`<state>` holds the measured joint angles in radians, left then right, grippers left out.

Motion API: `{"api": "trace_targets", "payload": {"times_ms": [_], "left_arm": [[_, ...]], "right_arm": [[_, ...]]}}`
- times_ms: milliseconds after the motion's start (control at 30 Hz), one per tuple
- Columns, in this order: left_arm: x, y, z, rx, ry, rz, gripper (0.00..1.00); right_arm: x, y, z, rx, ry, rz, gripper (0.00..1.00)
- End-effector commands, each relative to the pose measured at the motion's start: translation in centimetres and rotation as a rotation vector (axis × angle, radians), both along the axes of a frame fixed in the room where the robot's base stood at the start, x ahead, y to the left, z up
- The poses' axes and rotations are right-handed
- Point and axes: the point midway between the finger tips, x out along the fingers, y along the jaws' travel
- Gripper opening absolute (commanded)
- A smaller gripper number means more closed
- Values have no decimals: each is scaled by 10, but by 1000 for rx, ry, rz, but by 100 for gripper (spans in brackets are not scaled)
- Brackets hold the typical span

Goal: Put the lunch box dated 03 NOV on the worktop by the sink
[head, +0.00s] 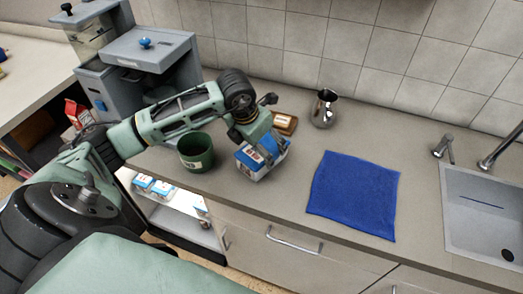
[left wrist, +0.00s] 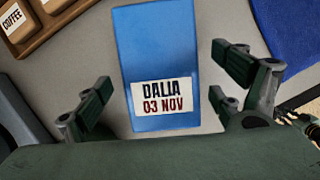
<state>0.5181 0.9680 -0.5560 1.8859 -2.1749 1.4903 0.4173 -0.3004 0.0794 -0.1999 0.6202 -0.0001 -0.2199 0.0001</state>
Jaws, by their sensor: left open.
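The lunch box (head: 250,165) is blue and white and sits on the grey worktop (head: 290,190), left of the blue cloth. In the left wrist view the blue lid of the lunch box (left wrist: 160,45) carries a label (left wrist: 163,97) reading DALIA 03 NOV. My left gripper (head: 262,150) is over the box and hides part of it. In the left wrist view its fingers (left wrist: 160,95) are apart, one on each side of the box, with gaps between. The sink (head: 485,205) is at the far right.
A blue cloth (head: 353,195) lies between box and sink. More boxes (head: 152,186) show on a lower shelf.

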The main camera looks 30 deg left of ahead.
Motion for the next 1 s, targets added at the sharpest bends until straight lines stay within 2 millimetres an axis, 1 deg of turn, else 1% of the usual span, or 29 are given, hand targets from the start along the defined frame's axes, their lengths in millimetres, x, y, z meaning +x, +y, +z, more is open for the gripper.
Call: {"api": "trace_targets", "payload": {"times_ms": [33,100,300,400,500,633,900,967,1000], "left_arm": [[-2,2,9,4,-6,-2,88],[-6,2,24,2,-7,-1,88],[-19,4,63,3,-4,-1,88],[-23,4,77,2,-2,0,88],[-26,4,85,2,-2,0,88],[-28,4,89,1,1,-1,88],[-28,3,89,-2,1,-2,88],[-27,-2,87,-19,0,-12,88],[-27,-10,85,-43,-2,-26,88]], "right_arm": [[0,0,-6,0,0,0,29],[0,0,-9,0,0,0,29],[0,0,-17,0,0,0,29],[0,0,-19,0,0,0,29],[0,0,-20,0,0,0,29],[0,0,-21,0,0,0,29],[0,0,-20,0,0,0,29],[1,0,-20,0,-1,0,29],[2,0,-20,-1,-2,0,29]]}}
